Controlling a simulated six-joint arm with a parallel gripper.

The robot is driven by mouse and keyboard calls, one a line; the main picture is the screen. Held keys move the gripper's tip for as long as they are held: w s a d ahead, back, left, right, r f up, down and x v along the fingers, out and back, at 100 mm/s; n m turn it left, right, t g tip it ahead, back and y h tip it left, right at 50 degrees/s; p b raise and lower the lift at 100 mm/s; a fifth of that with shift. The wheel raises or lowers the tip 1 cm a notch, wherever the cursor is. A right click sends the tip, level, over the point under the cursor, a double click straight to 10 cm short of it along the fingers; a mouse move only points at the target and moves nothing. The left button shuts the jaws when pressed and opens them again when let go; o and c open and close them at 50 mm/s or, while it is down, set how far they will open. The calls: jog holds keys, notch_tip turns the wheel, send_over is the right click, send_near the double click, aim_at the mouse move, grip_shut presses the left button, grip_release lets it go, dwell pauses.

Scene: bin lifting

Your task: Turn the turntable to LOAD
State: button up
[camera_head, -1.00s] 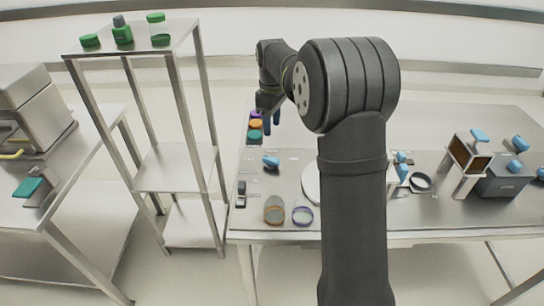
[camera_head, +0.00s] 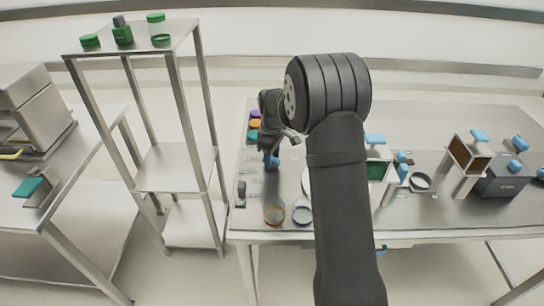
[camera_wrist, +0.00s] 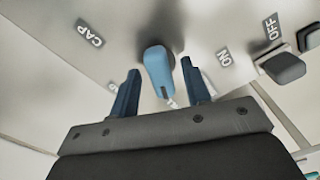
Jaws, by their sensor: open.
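A blue knob (camera_wrist: 158,68) stands on the steel table and lies between the fingers in the wrist view, pointing toward the gripper. Labels CAP, ON and OFF are near it; another label is partly hidden behind a finger. My gripper (camera_wrist: 162,85) is open, its dark blue fingers on either side of the knob; contact cannot be told. In the head view my gripper (camera_head: 271,163) is low over the table's left part, covering most of the knob. A pale round disc, seemingly the turntable (camera_head: 306,182), shows as a sliver; my arm hides the rest.
Dark switches (camera_wrist: 285,68) sit beside ON and OFF. Coloured discs (camera_head: 254,125) lie behind the gripper. A green-faced box (camera_head: 377,171) and brown-faced stand (camera_head: 468,158) are right of my arm.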

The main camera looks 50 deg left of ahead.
jog(key=shift+c, duration=0.2)
grip_shut()
jog(key=shift+m, duration=0.3)
jog(key=m, duration=0.6)
jog(key=shift+r, duration=0.1)
jog(key=m, duration=0.6)
dwell(0.5)
jog(key=shift+o, duration=0.2)
grip_release()
